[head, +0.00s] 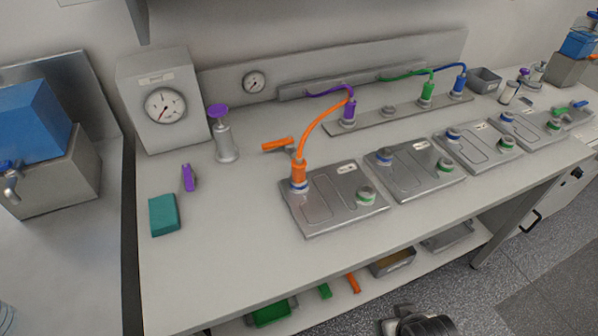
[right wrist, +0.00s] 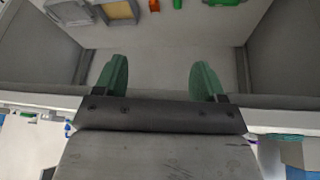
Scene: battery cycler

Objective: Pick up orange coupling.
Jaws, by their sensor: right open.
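An orange coupling (head: 298,173) stands upright on the left port of the leftmost grey plate (head: 328,222) in the head view. An orange hose (head: 318,122) arches from its top towards the back manifold strip. Another orange piece (head: 278,145) lies on the bench behind it. A third orange piece (head: 353,283) lies on the lower shelf; an orange piece (right wrist: 153,5) also shows at the top edge of the right wrist view. My right gripper (right wrist: 160,70), with green fingertips, is open and empty, facing the lower shelf area. My left gripper is not in view.
Purple (head: 349,109), green (head: 427,91) and blue (head: 460,83) couplings stand on the back strip. A gauge box (head: 160,85), purple-topped cylinder (head: 224,140) and teal block (head: 164,215) stand at left. Green pieces and bins are on the lower shelf. The bench's front left is clear.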

